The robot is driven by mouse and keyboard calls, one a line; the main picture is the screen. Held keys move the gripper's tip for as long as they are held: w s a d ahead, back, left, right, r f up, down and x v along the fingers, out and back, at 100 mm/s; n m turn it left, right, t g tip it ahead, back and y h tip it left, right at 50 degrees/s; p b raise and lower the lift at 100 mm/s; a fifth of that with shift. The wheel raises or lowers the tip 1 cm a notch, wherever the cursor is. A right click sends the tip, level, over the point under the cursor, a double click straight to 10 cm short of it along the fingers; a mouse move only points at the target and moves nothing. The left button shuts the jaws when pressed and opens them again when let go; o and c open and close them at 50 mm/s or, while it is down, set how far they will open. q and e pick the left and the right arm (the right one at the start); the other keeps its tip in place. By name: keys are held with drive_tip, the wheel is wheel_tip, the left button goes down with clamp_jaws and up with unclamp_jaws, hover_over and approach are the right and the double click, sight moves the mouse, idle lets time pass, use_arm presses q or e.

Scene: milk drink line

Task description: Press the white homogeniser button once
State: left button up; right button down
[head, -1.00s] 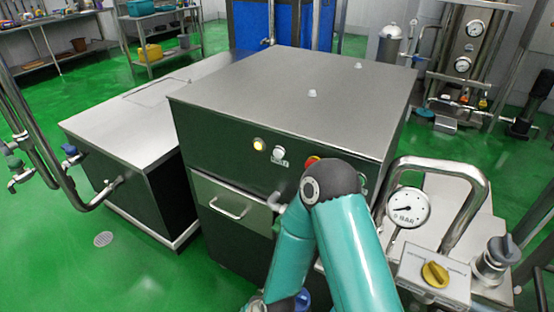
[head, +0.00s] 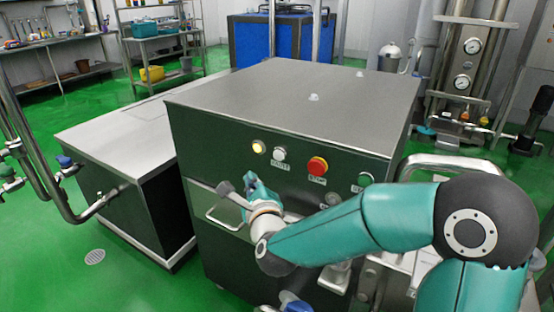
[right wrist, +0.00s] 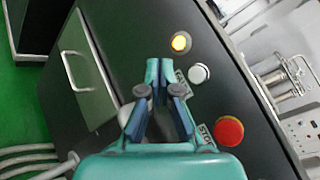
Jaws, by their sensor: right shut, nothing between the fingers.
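The white homogeniser button (head: 279,154) is on the dark upper front panel of the steel-topped cabinet (head: 297,105), just right of a lit yellow lamp (head: 258,147). The button also shows in the right wrist view (right wrist: 199,74). My right gripper (head: 249,182) is shut and empty, in front of the cabinet, below and left of the button in the head view. In the right wrist view its fingertips (right wrist: 159,68) meet left of the button, and the button's face is uncovered. I see no contact with the button. My left gripper is not in view.
A drawer handle (head: 224,213) sticks out below the panel, close to my right gripper. Piping and gauges stand at the right.

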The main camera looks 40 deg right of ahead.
sight(279, 155)
drive_tip(key=shift+w+d, duration=0.55)
drive_tip(key=shift+d, duration=0.8)
drive_tip(key=shift+w+d, duration=0.6)
drive_tip(key=shift+d, duration=0.7)
drive_tip(key=shift+w+d, duration=0.55)
drive_tip(key=shift+d, duration=0.8)
drive_tip(key=shift+d+f, duration=0.1)
drive_tip(key=shift+w+d+b, duration=0.15)
drive_tip(key=shift+d+b, duration=0.2)
drive_tip(key=shift+b, duration=0.15)
